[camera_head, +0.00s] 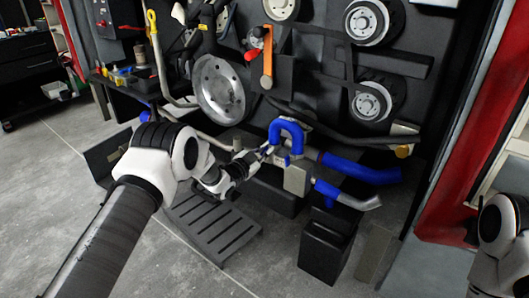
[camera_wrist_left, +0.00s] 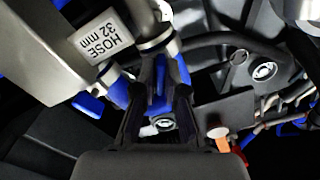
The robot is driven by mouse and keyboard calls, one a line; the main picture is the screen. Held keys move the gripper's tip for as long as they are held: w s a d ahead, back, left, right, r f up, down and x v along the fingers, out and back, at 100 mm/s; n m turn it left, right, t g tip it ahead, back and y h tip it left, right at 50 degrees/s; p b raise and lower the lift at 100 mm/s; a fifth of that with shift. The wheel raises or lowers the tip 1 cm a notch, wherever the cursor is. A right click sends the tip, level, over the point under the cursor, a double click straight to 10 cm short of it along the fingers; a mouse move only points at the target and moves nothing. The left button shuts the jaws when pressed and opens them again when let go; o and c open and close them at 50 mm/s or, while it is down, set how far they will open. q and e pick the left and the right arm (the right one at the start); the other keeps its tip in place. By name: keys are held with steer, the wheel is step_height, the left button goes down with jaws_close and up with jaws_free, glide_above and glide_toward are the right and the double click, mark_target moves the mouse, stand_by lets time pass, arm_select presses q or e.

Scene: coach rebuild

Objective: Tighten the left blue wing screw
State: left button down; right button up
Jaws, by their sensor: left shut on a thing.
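My left gripper (camera_head: 262,154) reaches in from the left to the blue hose (camera_head: 288,130) in the middle of the machine. In the left wrist view its dark fingers (camera_wrist_left: 160,100) are closed around a blue wing screw (camera_wrist_left: 159,82), which they partly hide. This screw sits below a metal clamp band (camera_wrist_left: 157,42) on a grey pipe. A second blue wing screw (camera_wrist_left: 88,103) stands free to the left, by another clamp band. In the head view the wing screws are too small to tell from the blue hose. My right gripper is out of view.
A metal plate labelled "HOSE 32 mm" (camera_wrist_left: 98,45) is close beside the left fingers. An orange-handled part (camera_head: 267,62) and a large metal disc (camera_head: 219,90) are above. A black bin (camera_head: 326,245) and slatted step (camera_head: 215,220) lie below. Open floor is at left.

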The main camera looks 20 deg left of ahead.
arm_select(q)
steer(key=m, duration=0.2)
steer(key=m+b, duration=0.1)
steer(key=shift+d+f+m, duration=0.1)
steer(key=shift+f+m, duration=0.1)
steer(key=shift+m, duration=0.2)
steer(key=m+b, duration=0.1)
steer(key=m, duration=0.2)
steer(key=shift+s+d+f+m, duration=0.1)
steer(key=shift+m, duration=0.2)
steer(key=shift+a+f+m+b, duration=0.15)
steer(key=shift+m+b, duration=1.3)
steer(key=shift+m, duration=1.8)
steer(key=shift+f+m+b, duration=0.25)
steer(key=shift+m+b, duration=1.2)
steer(key=shift+m, duration=1.85)
steer(key=shift+a+f+m+b, duration=0.15)
steer(key=shift+m+b, duration=1.3)
steer(key=shift+m, duration=1.8)
steer(key=c, duration=1.3)
jaws_free()
